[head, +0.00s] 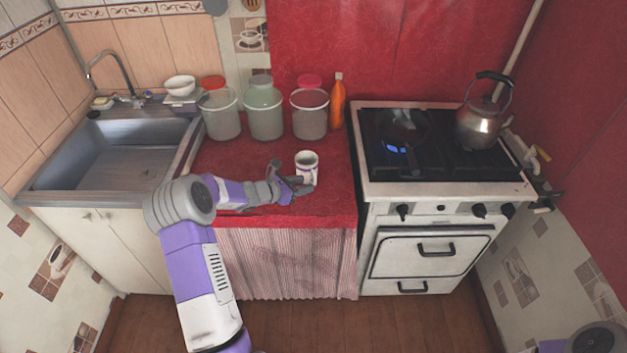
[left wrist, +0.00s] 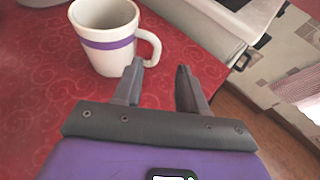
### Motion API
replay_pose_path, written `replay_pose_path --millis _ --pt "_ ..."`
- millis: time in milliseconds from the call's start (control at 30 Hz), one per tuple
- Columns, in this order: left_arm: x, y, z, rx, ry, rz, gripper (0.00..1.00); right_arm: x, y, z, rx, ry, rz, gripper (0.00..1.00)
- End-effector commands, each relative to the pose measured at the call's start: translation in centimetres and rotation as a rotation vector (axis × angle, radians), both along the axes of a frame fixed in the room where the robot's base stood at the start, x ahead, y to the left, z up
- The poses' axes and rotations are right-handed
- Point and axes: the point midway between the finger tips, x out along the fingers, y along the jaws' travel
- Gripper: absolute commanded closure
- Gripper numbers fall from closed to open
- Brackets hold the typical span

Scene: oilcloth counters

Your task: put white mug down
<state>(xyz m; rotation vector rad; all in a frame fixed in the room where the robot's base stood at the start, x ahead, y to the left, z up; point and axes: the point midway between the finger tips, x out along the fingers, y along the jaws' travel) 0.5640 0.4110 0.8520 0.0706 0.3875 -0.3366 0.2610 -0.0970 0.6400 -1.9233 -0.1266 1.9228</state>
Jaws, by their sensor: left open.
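The white mug (head: 307,166) with a purple band stands upright on the red oilcloth counter (head: 235,160), near its right side. In the left wrist view the mug (left wrist: 104,38) has its handle pointing right, toward my fingers. My left gripper (head: 287,182) is open beside the mug. In the left wrist view the left gripper (left wrist: 158,80) has a gap between its fingertips with nothing in it; the left fingertip is close to the handle, and I cannot tell if they touch. My right gripper is not in view.
Several lidded jars (head: 264,108) and an orange bottle (head: 338,102) stand along the back of the counter. A stove (head: 440,185) with a kettle (head: 480,122) and a lit blue burner is on the right. A sink (head: 115,165) is on the left.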

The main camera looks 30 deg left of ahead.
Motion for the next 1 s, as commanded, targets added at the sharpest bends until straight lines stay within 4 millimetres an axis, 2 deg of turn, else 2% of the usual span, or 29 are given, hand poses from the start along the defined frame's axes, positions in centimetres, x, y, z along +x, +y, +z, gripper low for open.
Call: replay_pose_path --millis 100,300,1000 --pt "-1.8 0.7 0.9 0.000 0.001 0.001 0.59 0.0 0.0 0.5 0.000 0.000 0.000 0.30" --pt "-3.2 1.1 1.4 -0.001 0.000 0.000 0.59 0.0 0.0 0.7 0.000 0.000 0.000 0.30" --pt "-3.4 1.2 1.4 -0.001 0.000 0.000 0.59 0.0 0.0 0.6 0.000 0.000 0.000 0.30"
